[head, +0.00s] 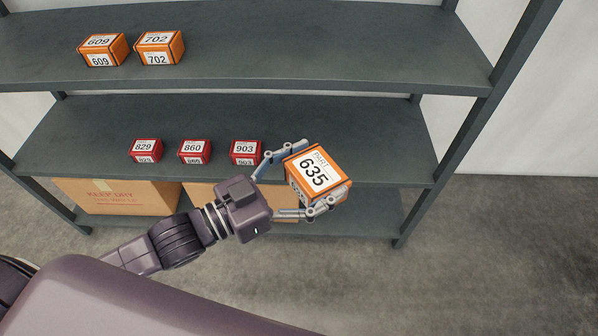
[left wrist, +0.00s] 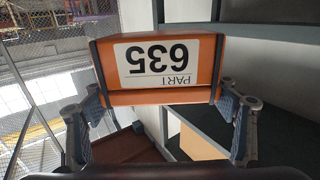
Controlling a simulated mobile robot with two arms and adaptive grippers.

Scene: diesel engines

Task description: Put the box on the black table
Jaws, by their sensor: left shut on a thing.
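An orange box labelled "PART 635" (head: 318,174) is in my left gripper (head: 302,182), in front of the middle shelf in the head view. The gripper's fingers are shut on two sides of the box. The box looks tilted, with its white label facing up toward the head camera. In the left wrist view the box (left wrist: 160,66) sits between both fingers, with its label upside down. No black table can be made out in either view. My right gripper is not in view.
A dark grey shelf unit (head: 360,135) fills the back. Orange boxes 609 (head: 103,49) and 702 (head: 159,47) stand on its upper shelf. Red boxes 829 (head: 145,150), 860 (head: 195,151) and 903 (head: 245,151) stand below. Cardboard boxes (head: 115,196) are lowest. Floor at right is clear.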

